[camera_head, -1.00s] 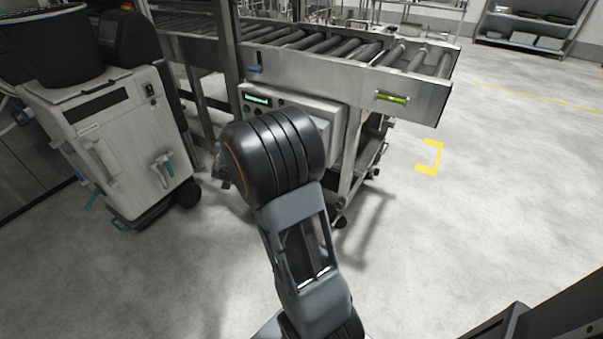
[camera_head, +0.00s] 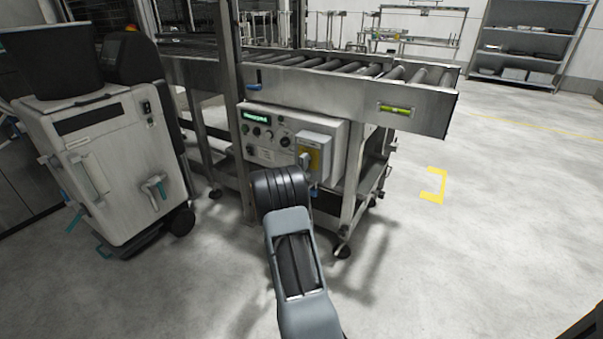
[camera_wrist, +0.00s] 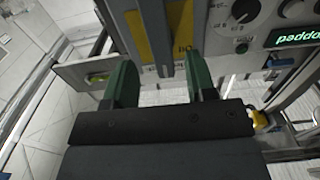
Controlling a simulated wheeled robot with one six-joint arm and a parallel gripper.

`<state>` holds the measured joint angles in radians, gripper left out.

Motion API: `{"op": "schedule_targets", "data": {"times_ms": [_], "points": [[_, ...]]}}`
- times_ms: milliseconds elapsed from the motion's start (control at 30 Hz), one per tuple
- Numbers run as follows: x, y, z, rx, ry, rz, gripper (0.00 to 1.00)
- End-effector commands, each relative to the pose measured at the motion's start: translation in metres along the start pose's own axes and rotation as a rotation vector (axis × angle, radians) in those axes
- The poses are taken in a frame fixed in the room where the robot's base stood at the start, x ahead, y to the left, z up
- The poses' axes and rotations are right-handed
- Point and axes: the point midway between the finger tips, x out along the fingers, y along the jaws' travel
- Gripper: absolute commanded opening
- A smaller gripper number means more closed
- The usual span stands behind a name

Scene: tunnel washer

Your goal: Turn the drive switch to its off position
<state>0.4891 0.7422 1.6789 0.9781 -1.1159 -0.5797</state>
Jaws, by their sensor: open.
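The switch box with a yellow plate (camera_head: 313,158), apparently the drive switch, is at the right end of the control panel (camera_head: 262,134). Its grey lever (camera_head: 303,161) stands near upright in the head view. In the wrist view the panel appears upside down, and the lever (camera_wrist: 157,35) runs down between the fingers over the yellow plate (camera_wrist: 180,22). A partly legible label is beside it. My gripper (camera_wrist: 162,80) is open, with one green fingertip on each side of the lever. Contact is not clear. My wrist hides the gripper in the head view.
The panel hangs under a roller conveyor (camera_head: 420,108), beside its frame leg (camera_head: 352,178). A green display (camera_head: 254,115) and several knobs are left of the switch. A white wheeled machine (camera_head: 105,165) stands at left. The floor at right is clear.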

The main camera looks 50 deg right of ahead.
Motion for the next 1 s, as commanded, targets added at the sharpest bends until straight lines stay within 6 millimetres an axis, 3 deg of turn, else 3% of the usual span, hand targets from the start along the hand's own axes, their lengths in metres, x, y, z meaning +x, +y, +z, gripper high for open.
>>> {"op": "schedule_targets", "data": {"times_ms": [100, 300, 800, 1000], "points": [[0.02, 0.0, 0.003, 0.001, 0.0, 0.002, 0.51], [0.042, 0.0, 0.002, 0.001, 0.0, 0.0, 0.51], [0.052, 0.0, 0.0, 0.0, -0.001, -0.001, 0.51], [0.052, -0.001, 0.0, 0.0, -0.001, -0.001, 0.32]]}}
